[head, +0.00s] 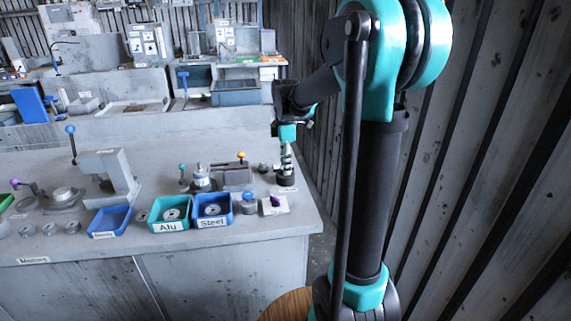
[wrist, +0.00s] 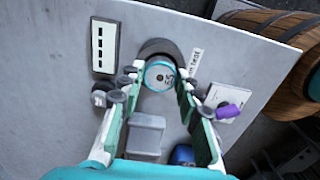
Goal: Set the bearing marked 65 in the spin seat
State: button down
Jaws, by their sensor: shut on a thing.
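In the wrist view, my gripper (wrist: 160,80) is shut on a round teal-rimmed bearing (wrist: 158,75) with a pale face, and its mark looks like 65. The dark round spin seat (wrist: 158,47) shows just beyond the bearing, with a label reading "…n seat" (wrist: 194,63) beside it. The bearing overlaps the seat in this view; I cannot tell whether it touches it or hangs above it. In the head view, my gripper (head: 287,158) points down above the dark seat (head: 286,181) near the table's right end. The bearing is too small to make out there.
A white block with a purple part (wrist: 228,110) stands right of the seat. A grey block (wrist: 145,136) stands nearer, and a slotted plate (wrist: 104,46) lies left. Alu (head: 169,227) and Steel (head: 212,222) trays sit at the front. A wooden barrel (wrist: 270,55) stands beyond the table edge.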

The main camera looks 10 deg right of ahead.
jog(key=shift+f, duration=0.4)
jog(key=c, duration=0.6)
grip_release()
jog(key=shift+r, duration=0.1)
jog(key=shift+r, duration=3.65)
